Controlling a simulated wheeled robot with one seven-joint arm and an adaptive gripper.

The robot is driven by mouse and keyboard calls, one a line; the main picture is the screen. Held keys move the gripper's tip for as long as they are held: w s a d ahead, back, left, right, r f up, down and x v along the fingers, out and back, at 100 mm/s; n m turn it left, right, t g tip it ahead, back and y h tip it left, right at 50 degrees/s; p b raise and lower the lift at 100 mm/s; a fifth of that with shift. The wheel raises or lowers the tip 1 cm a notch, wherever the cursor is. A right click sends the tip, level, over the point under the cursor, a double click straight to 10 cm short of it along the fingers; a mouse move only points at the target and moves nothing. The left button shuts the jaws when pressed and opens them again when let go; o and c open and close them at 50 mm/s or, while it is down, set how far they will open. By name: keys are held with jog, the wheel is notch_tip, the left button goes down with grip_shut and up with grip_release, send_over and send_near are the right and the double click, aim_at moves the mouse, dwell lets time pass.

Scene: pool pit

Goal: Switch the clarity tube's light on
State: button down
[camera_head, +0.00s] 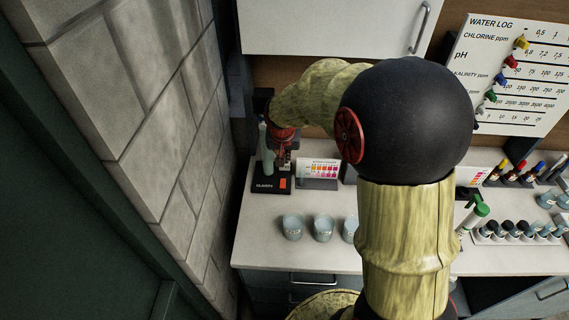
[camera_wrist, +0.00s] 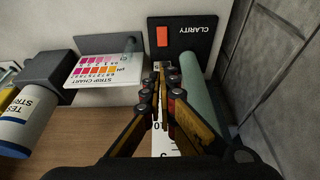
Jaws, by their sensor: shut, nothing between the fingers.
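The clarity stand has a black base (camera_head: 264,189) lettered CLARITY at the left end of the counter. The base also shows at the top of the wrist view (camera_wrist: 196,31). An orange-red rocker switch (camera_wrist: 162,37) is on the base, and it shows in the head view (camera_head: 282,183). Whether its light is on I cannot tell. The pale green tube (camera_wrist: 197,82) stands beside my gripper. My gripper (camera_wrist: 160,67) is shut and empty, its fingertips pointing toward the base near the switch. In the head view my gripper (camera_head: 284,160) hangs over the stand, partly hiding it.
A strip chart (camera_wrist: 98,67) on a dark holder stands beside the base. Several glass beakers (camera_head: 323,229) stand along the counter front. A block wall (camera_head: 160,130) rises close on the left. A test strip bottle (camera_wrist: 24,122) shows at the wrist view's left.

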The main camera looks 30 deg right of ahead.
aim_at(285, 179)
jog(key=x, duration=0.4)
jog(key=b+x, duration=0.1)
jog(key=x, duration=0.3)
jog(key=b+x, duration=0.1)
jog(key=x, duration=0.3)
jog(key=shift+s+a+f, duration=0.2)
jog(key=shift+s+f, duration=0.15)
jog(key=shift+p, duration=0.65)
jog(key=shift+w+d+f+g+y+p, duration=0.15)
jog(key=shift+g+p, duration=0.1)
jog(key=shift+p, duration=0.3)
jog(key=shift+w+r+g+y+p, duration=0.15)
jog(key=shift+g+p, duration=0.1)
jog(key=shift+p, duration=0.25)
jog(key=shift+f+p, duration=0.4)
jog(key=shift+p, duration=0.1)
jog(key=shift+f, duration=0.15)
jog(key=shift+s, duration=0.1)
